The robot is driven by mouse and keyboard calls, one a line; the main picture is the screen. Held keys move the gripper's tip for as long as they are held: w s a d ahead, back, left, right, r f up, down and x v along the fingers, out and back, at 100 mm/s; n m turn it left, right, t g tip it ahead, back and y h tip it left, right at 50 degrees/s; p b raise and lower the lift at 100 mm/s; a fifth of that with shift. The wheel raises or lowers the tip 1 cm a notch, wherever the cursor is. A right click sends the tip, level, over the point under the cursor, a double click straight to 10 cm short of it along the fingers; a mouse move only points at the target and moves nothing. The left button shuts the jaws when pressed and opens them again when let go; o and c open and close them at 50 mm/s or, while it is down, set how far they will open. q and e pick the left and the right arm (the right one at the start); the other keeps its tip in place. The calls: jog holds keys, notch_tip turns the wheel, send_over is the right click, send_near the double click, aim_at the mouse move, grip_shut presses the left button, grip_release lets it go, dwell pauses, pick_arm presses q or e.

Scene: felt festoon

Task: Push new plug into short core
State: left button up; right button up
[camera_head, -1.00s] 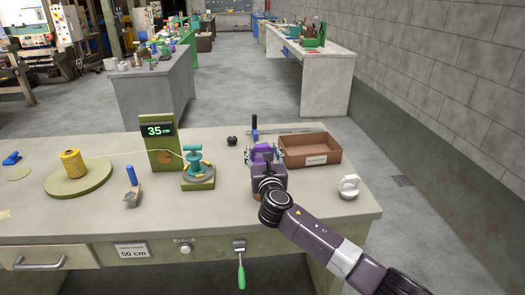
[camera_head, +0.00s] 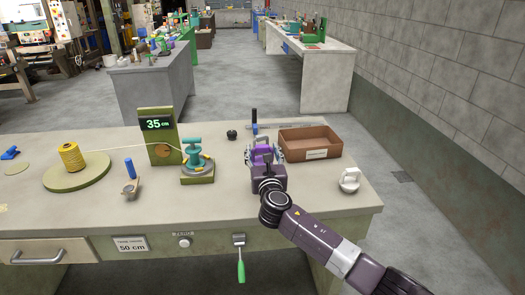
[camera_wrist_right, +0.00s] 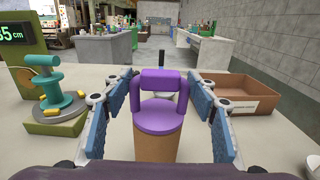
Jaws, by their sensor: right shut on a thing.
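A purple piece with an upright loop handle and a round disc (camera_wrist_right: 158,115) sits on top of a brown cylinder (camera_wrist_right: 158,147) in the right wrist view. In the head view only a little purple (camera_head: 263,154) shows at my right gripper (camera_head: 263,150). This gripper, in the right wrist view (camera_wrist_right: 165,105), has a blue-padded finger on each side of the purple piece and is shut on it. The cylinder's lower part is hidden. I cannot tell how deep the purple piece sits in it. My left gripper is out of view.
A brown bin (camera_head: 309,144) stands right of the gripper, with a white knobbed object (camera_head: 349,181) nearer the front. A teal-and-olive device (camera_head: 196,162), a "35 cm" display (camera_head: 157,124) and a yellow spool (camera_head: 71,157) stand left. Bare tabletop lies between gripper and front edge.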

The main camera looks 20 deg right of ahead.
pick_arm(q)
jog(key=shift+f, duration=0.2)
pick_arm(e)
jog(key=shift+f, duration=0.25)
jog(key=o, duration=1.3)
jog(key=shift+f, duration=0.1)
jog(key=shift+c, duration=0.2)
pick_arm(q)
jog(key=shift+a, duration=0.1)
pick_arm(e)
jog(key=shift+s, duration=0.15)
jog(key=v, duration=1.1)
jog(key=shift+s+a, duration=0.2)
jog(key=shift+s, duration=0.2)
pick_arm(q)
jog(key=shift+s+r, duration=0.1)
pick_arm(e)
jog(key=shift+d, duration=0.1)
